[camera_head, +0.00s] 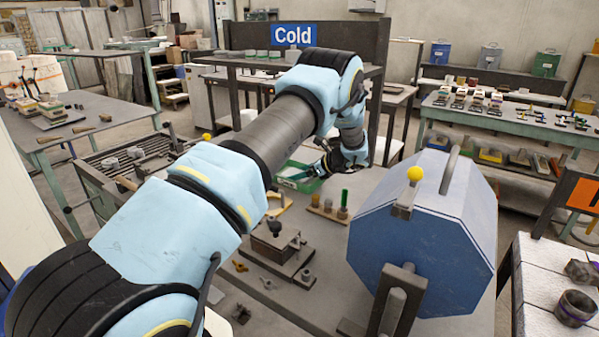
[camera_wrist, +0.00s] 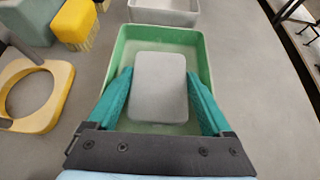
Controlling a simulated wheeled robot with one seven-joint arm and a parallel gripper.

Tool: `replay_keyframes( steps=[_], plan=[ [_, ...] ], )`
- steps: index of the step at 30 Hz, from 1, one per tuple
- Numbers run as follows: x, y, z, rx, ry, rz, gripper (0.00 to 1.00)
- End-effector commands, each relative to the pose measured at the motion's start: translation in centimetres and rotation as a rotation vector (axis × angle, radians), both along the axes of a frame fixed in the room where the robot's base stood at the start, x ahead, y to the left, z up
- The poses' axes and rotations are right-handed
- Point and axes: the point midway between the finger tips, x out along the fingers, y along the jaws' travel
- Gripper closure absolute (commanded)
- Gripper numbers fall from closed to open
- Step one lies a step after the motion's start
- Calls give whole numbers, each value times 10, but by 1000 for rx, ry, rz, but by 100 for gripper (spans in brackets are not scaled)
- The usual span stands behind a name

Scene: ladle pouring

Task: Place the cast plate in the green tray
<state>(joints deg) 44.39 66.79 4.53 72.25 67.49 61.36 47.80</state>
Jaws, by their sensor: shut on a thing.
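The cast plate (camera_wrist: 160,87) is a grey slab with rounded corners, seen in the wrist view between my two teal fingers. My gripper (camera_wrist: 160,88) is shut on it. The green tray (camera_wrist: 194,46) lies below and around the plate in that view, its rim showing on the far side and both sides. I cannot tell whether the plate touches the tray floor. In the head view the green tray (camera_head: 296,183) sits on the workbench, partly hidden by my arm. My gripper (camera_head: 322,170) is at its right side there, and the plate is not clear to see.
In the wrist view a white tray (camera_wrist: 165,12) is just beyond the green one. A yellow ring-shaped piece (camera_wrist: 35,92) and a yellow brush (camera_wrist: 75,25) lie to the left. In the head view a big blue octagonal drum (camera_head: 425,230) stands at the right of the bench.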

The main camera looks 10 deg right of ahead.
Motion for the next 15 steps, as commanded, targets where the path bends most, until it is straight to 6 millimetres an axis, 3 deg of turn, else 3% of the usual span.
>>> replay_keyframes(
  steps=[8,9,12,15],
  plan=[
    [0,0,-4,1,-1,0,100],
    [0,0,-3,0,0,0,12],
    [0,0,-3,0,0,0,1],
    [0,0,-3,1,1,0,0]
  ],
)
